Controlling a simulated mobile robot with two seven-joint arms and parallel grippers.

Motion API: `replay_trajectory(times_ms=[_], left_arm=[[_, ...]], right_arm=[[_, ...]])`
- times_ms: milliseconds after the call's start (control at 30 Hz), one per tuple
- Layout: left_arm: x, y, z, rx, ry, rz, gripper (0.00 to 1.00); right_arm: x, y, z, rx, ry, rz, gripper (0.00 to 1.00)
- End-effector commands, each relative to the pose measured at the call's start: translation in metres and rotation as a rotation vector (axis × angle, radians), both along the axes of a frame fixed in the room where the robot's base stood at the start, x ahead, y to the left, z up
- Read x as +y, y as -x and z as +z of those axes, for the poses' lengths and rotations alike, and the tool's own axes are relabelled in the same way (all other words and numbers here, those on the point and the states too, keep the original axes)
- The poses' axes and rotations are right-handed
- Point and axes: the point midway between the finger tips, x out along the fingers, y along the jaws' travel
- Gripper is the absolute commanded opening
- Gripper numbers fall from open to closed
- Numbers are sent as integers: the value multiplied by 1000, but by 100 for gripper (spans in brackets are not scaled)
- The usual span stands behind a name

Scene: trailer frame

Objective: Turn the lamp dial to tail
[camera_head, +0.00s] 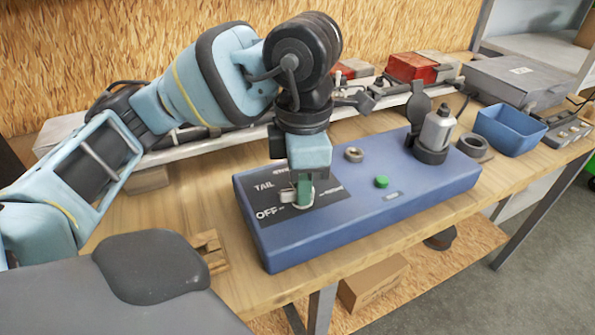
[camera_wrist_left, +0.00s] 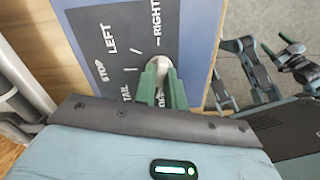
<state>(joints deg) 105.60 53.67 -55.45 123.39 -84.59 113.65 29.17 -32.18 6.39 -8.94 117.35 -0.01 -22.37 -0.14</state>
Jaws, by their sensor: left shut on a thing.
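A blue control box (camera_head: 400,205) lies on the wooden bench with a black dial plate (camera_head: 262,190) at its left end. TAIL and OFF are readable there. The left wrist view shows STOP, LEFT, RIGHT and TAIL around the plate (camera_wrist_left: 118,45); OFF is partly hidden. My left gripper (camera_head: 303,192) points down over the plate. Its green fingers (camera_wrist_left: 163,85) are shut on the pale lamp dial (camera_wrist_left: 164,66), one on each side. The fingers hide much of the dial, so I cannot tell which label it points at.
A blue bin (camera_head: 510,130) stands to the right. A wooden clamp-like piece (camera_head: 209,249) lies left of the box. Red-topped parts (camera_head: 411,67) stand behind.

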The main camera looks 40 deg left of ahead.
Motion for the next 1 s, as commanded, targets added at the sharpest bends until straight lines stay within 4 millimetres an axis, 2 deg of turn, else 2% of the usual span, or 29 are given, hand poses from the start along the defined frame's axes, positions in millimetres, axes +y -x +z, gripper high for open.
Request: replay_trajectory(times_ms=[200, 567, 800, 1000], left_arm=[[0, 0, -1, 1, 0, -158, 0], [0, 0, 0, 1, 0, -197, 0], [0, 0, 0, 1, -1, -444, 0], [0, 0, 0, 1, -1, -548, 0]], right_arm=[[0, 3, -6, 6, 0, 0, 71], [0, 0, -3, 0, -1, -1, 71], [0, 0, -1, -2, -1, -1, 71], [0, -1, -1, -2, -1, -2, 71]])
